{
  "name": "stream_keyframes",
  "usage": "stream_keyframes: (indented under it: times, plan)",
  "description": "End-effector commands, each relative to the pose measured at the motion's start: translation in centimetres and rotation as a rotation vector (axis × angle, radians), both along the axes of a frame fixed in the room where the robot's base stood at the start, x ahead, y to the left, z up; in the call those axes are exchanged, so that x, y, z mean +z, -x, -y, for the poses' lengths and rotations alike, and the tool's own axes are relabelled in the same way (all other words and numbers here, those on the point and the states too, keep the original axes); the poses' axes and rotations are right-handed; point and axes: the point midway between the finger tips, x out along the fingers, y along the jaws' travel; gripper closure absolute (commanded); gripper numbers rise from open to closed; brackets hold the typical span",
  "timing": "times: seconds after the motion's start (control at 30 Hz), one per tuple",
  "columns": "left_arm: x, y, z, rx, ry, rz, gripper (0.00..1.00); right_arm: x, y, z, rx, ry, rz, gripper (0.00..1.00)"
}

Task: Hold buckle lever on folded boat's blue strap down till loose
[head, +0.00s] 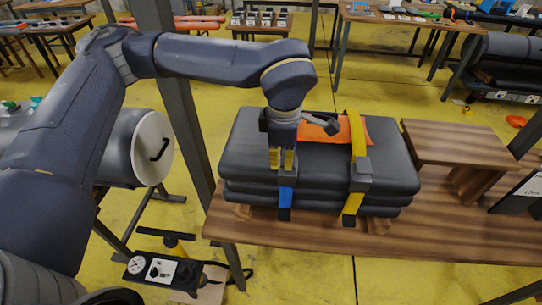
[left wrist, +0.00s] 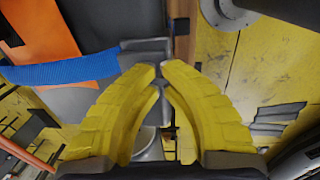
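The folded boat (head: 235,150), a dark grey stack of layers, lies on a wooden table. Its blue strap (head: 286,196) hangs down the front face and also shows in the left wrist view (left wrist: 62,70), running into a grey buckle (left wrist: 145,50). My left gripper (head: 282,166) points down at the boat's front upper edge, right over this buckle. In the left wrist view its yellow fingers (left wrist: 159,68) are nearly together, with a thin gap and nothing seen between them. The tips overlap the buckle; contact and the lever's angle cannot be told. My right gripper is not in view.
A yellow strap (head: 358,135) with its own grey buckle (head: 360,175) crosses the boat to the right. An orange piece (head: 312,132) lies on top. A wooden stand (head: 455,143) is on the table's right. A gauge box (head: 160,268) stands below, front left.

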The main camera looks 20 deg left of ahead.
Motion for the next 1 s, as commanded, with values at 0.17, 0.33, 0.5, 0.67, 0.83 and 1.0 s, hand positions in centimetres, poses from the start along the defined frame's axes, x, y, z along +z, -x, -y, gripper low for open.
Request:
stream_keyframes:
  times: [0.17, 0.33, 0.5, 0.67, 0.83, 1.0]
  plan:
    - [-1.2, 0.2, 0.7, -0.015, -0.005, 0.018, 1.00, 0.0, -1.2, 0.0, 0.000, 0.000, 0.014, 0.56]
    - [-1.2, 0.2, 0.7, -0.014, -0.004, 0.019, 1.00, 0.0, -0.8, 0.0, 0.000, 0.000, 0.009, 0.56]
    - [-1.2, 0.2, 0.7, -0.013, -0.004, 0.018, 1.00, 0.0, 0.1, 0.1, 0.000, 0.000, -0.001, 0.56]
    - [-1.2, 0.2, 0.7, -0.013, -0.004, 0.018, 1.00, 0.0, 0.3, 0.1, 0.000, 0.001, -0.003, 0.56]
    - [-1.2, 0.2, 0.7, -0.013, -0.004, 0.018, 1.00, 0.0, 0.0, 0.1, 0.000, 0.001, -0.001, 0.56]
    - [-1.2, 0.2, 0.7, -0.013, -0.004, 0.018, 1.00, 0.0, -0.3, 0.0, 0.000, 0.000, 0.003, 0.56]
